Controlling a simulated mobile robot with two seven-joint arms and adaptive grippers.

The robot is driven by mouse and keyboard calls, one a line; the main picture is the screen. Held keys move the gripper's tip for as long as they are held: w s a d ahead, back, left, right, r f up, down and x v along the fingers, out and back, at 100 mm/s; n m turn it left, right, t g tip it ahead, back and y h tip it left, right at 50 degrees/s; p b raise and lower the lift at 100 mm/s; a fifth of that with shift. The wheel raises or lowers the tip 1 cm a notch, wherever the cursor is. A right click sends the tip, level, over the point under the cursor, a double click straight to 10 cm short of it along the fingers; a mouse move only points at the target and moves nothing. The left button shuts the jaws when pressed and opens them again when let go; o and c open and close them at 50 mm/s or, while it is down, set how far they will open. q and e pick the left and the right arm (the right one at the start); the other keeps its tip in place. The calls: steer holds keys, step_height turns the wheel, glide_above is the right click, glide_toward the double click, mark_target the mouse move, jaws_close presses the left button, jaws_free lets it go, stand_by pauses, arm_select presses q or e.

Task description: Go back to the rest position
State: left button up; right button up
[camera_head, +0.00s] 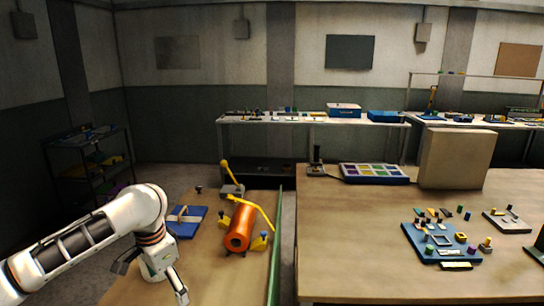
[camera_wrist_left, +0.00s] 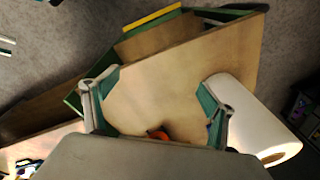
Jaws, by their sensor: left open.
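My left arm enters the camera_head view from the left, and its left gripper (camera_head: 172,286) hangs low over the near left part of the brown bench. In the left wrist view the left gripper (camera_wrist_left: 155,110) has its two green-padded fingers spread wide apart, with nothing between them but bare board beyond. An orange cylinder (camera_head: 239,229) lies on the bench to the right of the gripper and apart from it. A small orange bit (camera_wrist_left: 158,134) shows at the lower edge of the wrist view. My right gripper is not in view.
A blue block (camera_head: 185,222) and a yellow-handled lever device (camera_head: 232,187) stand on the left bench. The right table (camera_head: 360,250) holds a blue board (camera_head: 440,246), a colour tray (camera_head: 374,174) and a large tan box (camera_head: 456,158). Its front left is clear.

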arm_select(q)
steer(key=s+d+f+m+t+h, duration=0.2)
steer(key=s+d+f+t, duration=0.2)
steer(key=s+d+f, duration=0.65)
steer(key=s+a+f+n+t+y, duration=0.1)
steer(key=s+a+y, duration=0.2)
steer(key=s+a, duration=0.55)
steer(key=s+a+f+n+t+y, duration=0.1)
steer(key=s+a+f+y, duration=0.15)
steer(key=s+a, duration=0.65)
steer(key=w+d+f+n+t+h, duration=0.1)
steer(key=d+f+h, duration=0.1)
steer(key=d+f, duration=0.3)
steer(key=w+d+f+n+t+h, duration=0.2)
steer(key=d+f, duration=0.3)
steer(key=f, duration=0.5)
steer(key=shift+w+d+n+h, duration=0.2)
steer(key=shift+d+n+h, duration=0.15)
steer(key=shift+h, duration=0.5)
steer(key=shift+f, duration=0.1)
